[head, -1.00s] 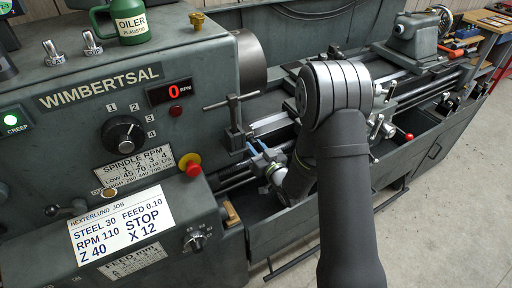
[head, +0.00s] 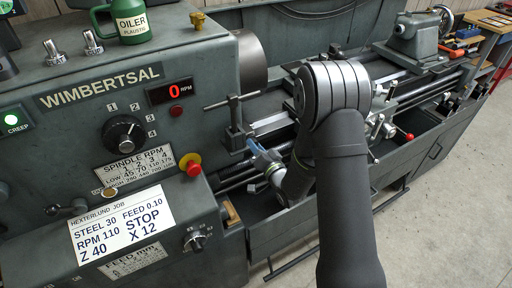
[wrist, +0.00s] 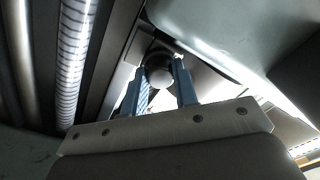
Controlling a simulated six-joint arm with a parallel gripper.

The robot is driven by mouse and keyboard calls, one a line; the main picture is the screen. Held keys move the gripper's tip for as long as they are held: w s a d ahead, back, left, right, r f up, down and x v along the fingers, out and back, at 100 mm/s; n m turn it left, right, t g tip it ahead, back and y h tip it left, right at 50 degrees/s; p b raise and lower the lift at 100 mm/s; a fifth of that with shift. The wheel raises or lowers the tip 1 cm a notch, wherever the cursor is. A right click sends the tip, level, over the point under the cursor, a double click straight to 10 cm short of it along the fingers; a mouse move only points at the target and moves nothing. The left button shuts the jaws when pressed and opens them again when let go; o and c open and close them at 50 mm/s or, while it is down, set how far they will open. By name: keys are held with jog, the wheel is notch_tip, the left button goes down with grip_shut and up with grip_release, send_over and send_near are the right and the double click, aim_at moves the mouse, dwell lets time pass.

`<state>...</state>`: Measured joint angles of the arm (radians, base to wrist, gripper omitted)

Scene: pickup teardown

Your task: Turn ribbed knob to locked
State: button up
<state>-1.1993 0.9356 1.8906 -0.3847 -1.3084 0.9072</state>
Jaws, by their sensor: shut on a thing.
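In the wrist view, a round dark knob (wrist: 159,74) sits between the two blue fingers of my gripper (wrist: 161,82). The fingers bear on its sides, and my gripper is shut on it. I take it for the ribbed knob, but ribs and any lock marking cannot be made out. In the head view my gripper (head: 256,150) is low by the lathe bed, just below the upright post with the T-handle (head: 235,112). The knob is hidden there by the fingers and my arm.
The lathe headstock (head: 60,110) fills the left, with a speed dial (head: 123,134) and a red stop button (head: 193,168). A threaded shaft (wrist: 75,55) and smooth rods run close beside my gripper. A red-tipped lever (head: 408,136) is right of my arm.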

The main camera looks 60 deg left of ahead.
dwell(0.4)
jog(key=o, duration=1)
jog(key=d, duration=1.7)
jog(key=shift+d+f, duration=0.2)
jog(key=shift+f, duration=0.1)
jog(key=a, duration=1.7)
jog(key=shift+a+r, duration=0.25)
jog(key=shift+r, duration=0.05)
jog(key=shift+d, duration=0.1)
